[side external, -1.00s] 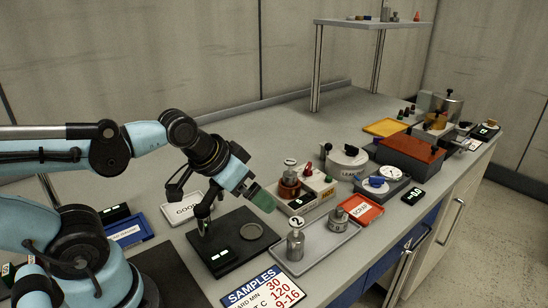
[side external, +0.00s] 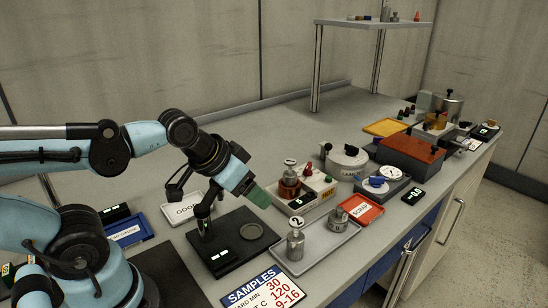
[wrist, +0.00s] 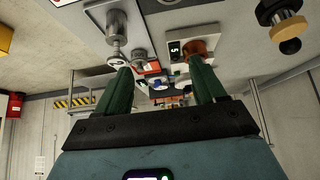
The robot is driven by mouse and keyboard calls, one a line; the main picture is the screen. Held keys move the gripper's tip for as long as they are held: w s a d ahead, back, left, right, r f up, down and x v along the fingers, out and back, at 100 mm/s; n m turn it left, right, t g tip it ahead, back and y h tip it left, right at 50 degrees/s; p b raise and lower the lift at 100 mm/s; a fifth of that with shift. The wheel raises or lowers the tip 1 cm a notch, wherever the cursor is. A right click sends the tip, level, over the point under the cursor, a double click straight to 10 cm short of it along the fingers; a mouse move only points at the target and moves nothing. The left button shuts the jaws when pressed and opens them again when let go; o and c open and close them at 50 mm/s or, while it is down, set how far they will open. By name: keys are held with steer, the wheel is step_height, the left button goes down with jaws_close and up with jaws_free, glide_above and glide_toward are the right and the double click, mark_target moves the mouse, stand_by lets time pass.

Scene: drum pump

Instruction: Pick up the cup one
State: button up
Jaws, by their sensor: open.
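A cup with a round white tag on top (side external: 290,163) stands in a copper-coloured holder (side external: 289,187) on a white block; the number on its tag is hard to read. In the wrist view the copper part (wrist: 197,48) shows near the right finger. A metal cup tagged 2 (side external: 296,243) stands upright on the grey tray (side external: 322,257). My gripper (side external: 259,196) is in the air left of the copper holder, apart from it. In the wrist view my two green fingers (wrist: 162,80) are spread with nothing held between them.
Another metal cup (side external: 337,219) stands at the tray's back. A black station (side external: 228,259) with a round pad lies below my gripper.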

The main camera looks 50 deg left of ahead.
steer(key=m+g+h, duration=0.3)
steer(key=m+g, duration=0.1)
steer(key=m, duration=0.3)
glide_toward(291, 161)
steer(key=x, duration=0.6)
steer(key=shift+s+a+f, duration=0.2)
steer(key=shift+a+f, duration=0.05)
steer(key=shift+f, duration=0.15)
steer(key=shift+w+d+x, duration=0.1)
steer(key=shift+d+x, duration=0.05)
steer(key=shift+x, duration=1.2)
steer(key=shift+w+d+x, duration=0.1)
steer(key=shift+x, duration=1.25)
steer(key=shift+r, duration=0.15)
steer(key=c, duration=1.3)
